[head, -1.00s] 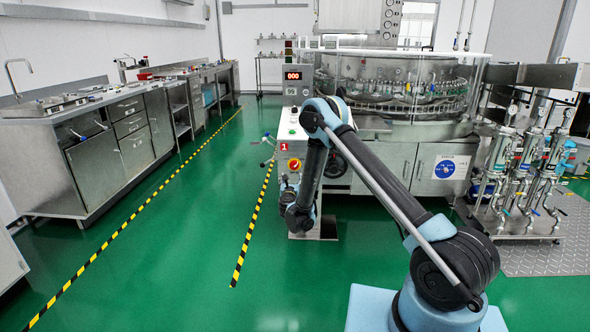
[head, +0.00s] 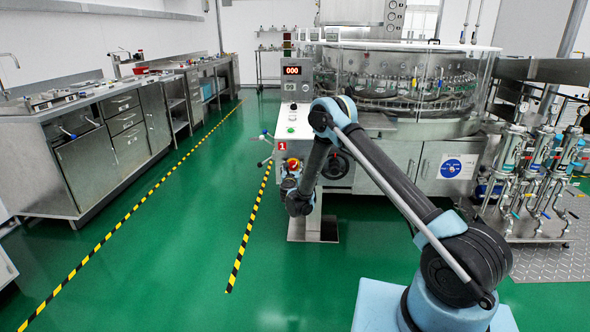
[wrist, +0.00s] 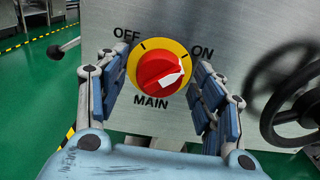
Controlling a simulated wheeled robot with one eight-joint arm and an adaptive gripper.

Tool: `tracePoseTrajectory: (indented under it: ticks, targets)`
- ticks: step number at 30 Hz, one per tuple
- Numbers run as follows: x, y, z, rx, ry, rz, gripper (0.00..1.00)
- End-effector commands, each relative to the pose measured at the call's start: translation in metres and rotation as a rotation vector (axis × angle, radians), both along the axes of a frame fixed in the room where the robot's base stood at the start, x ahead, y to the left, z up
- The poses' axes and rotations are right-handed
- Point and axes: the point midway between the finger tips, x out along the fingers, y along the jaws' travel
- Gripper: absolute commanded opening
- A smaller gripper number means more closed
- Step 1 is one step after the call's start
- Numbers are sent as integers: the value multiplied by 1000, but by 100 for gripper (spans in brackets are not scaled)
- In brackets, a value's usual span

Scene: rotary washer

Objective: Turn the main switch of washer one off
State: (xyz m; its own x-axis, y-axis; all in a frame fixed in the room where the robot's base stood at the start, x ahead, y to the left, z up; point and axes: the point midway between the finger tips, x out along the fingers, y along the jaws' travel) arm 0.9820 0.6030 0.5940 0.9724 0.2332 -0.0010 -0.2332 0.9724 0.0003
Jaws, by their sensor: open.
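The main switch (wrist: 160,70) is a red knob on a yellow round plate, with OFF printed at upper left, ON at upper right and MAIN below. Its white pointer mark is on the right side, below the ON label. In the head view the switch (head: 293,163) sits on the front of the washer panel under a red "1" label, partly covered by my arm's end. My gripper (wrist: 160,95) is open in the wrist view, one finger on each side of the knob. I cannot tell whether either finger touches it.
A black handwheel (wrist: 293,97) is right of the switch. A lever with a dark knob (wrist: 54,52) sticks out at left. The washer's glass drum (head: 400,85) stands behind. The green floor left of the panel is clear, with a yellow-black stripe (head: 250,230).

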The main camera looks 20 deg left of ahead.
Motion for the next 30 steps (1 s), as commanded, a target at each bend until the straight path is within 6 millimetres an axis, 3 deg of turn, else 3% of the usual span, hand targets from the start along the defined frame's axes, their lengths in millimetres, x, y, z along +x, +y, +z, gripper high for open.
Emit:
tracePoseTrajectory:
  ticks: [9,15,30]
  targets:
    - [0,1,0,0,0,2,60]
    - [0,1,0,0,0,2,19]
    - [0,2,0,-103,-25,1,19]
